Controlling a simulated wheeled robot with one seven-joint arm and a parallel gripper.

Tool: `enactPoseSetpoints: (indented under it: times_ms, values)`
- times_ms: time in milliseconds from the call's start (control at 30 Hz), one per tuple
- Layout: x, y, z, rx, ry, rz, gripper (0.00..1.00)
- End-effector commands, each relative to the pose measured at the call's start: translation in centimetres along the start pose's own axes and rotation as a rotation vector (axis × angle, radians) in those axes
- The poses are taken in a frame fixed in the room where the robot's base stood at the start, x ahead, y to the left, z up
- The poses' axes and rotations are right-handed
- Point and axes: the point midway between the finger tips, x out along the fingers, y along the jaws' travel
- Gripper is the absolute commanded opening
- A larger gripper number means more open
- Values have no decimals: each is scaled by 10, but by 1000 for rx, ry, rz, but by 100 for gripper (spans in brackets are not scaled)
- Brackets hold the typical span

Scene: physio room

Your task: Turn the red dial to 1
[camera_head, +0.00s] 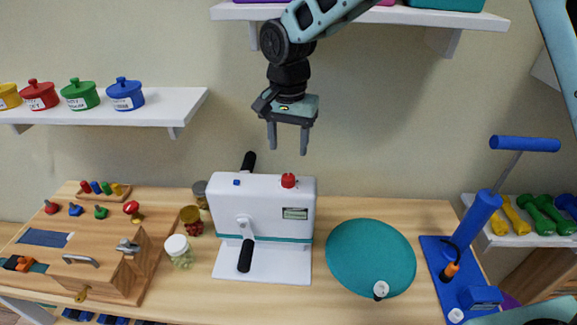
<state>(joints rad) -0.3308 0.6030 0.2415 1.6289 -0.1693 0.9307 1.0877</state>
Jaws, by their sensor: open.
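The red dial (288,180) sits on the top face of a white machine (264,204) near its right end. The machine stands on the wooden table, with a teal stripe, a small label and black crank handles. The dial's number marks are too small to read. My gripper (288,148) is open and empty, pointing down above the machine. In the picture its fingers appear just above the dial, clear of it.
A small blue button (236,183) is on the machine's top left. Jars (179,251) and a wooden latch box (104,262) stand left. A teal disc (370,257) and a blue device (478,230) are right. A shelf (385,14) hangs above.

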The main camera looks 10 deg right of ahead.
Motion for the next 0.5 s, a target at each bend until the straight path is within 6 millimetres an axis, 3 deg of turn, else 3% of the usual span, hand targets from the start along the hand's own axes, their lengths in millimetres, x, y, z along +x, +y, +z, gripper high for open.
enactPoseSetpoints:
  times_ms: [300,500]
  values:
    - [60,1,1,0,-4,3,52]
    - [82,0,0,-1,-1,1,52]
